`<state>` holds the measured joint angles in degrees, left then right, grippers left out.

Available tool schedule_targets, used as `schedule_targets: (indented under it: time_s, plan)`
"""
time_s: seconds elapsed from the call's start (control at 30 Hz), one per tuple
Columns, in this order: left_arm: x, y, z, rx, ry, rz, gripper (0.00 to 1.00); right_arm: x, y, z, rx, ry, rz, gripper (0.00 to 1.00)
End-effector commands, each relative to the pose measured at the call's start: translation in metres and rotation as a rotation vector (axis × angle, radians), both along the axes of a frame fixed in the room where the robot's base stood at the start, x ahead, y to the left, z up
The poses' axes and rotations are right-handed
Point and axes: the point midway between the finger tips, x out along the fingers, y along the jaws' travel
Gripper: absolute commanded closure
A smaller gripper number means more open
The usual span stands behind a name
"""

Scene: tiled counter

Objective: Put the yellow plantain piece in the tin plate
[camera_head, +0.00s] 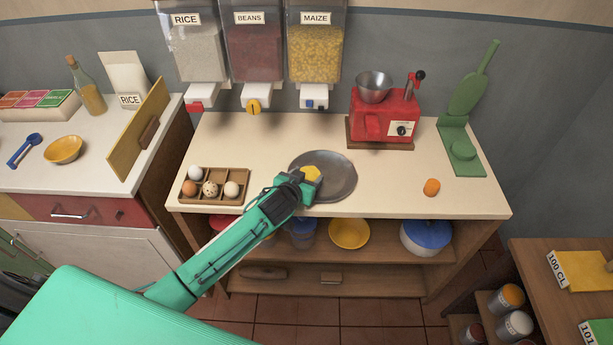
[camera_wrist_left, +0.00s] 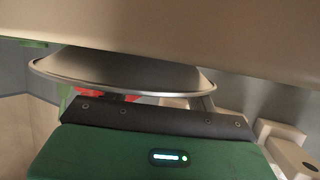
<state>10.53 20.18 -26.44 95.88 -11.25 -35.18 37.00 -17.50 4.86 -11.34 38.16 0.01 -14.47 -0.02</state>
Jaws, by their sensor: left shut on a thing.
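The round grey tin plate (camera_head: 340,187) lies on the cream counter. My left gripper (camera_head: 309,178) reaches over the plate's left part and is shut on the yellow plantain piece (camera_head: 311,171). The gripper partly hides the piece, and I cannot tell whether it touches the plate. In the left wrist view the plate (camera_wrist_left: 120,72) shows edge-on, and the picture looks upside down. The plantain piece cannot be made out there. My right gripper is not in view.
A wooden egg tray (camera_head: 214,186) stands left of the plate.

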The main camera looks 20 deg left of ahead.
Motion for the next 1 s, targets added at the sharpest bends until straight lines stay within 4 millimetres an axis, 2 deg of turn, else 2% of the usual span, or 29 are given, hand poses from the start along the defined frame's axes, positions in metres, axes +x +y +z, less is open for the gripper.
schedule_targets:
  time_s: [0.27, 0.3, 0.4, 0.73, 0.87, 1.0]
  plan:
    - [0.000, 0.000, -0.003, -0.001, 0.000, 0.000, 0.68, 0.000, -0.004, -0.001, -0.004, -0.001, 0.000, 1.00]
    - [0.000, 0.000, -0.002, -0.001, 0.000, 0.000, 0.36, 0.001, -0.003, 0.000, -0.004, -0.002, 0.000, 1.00]
    - [0.000, 0.000, -0.002, 0.000, 0.000, 0.000, 0.20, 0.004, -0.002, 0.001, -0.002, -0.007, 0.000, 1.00]
    - [0.000, 0.000, 0.002, 0.001, 0.000, 0.001, 0.20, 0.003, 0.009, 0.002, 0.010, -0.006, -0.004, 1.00]
    - [-0.012, 0.001, 0.005, -0.001, 0.000, 0.000, 0.20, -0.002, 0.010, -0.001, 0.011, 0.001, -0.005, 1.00]
    - [-0.034, 0.004, 0.014, 0.000, 0.000, 0.000, 0.20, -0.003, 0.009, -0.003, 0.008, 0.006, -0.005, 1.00]
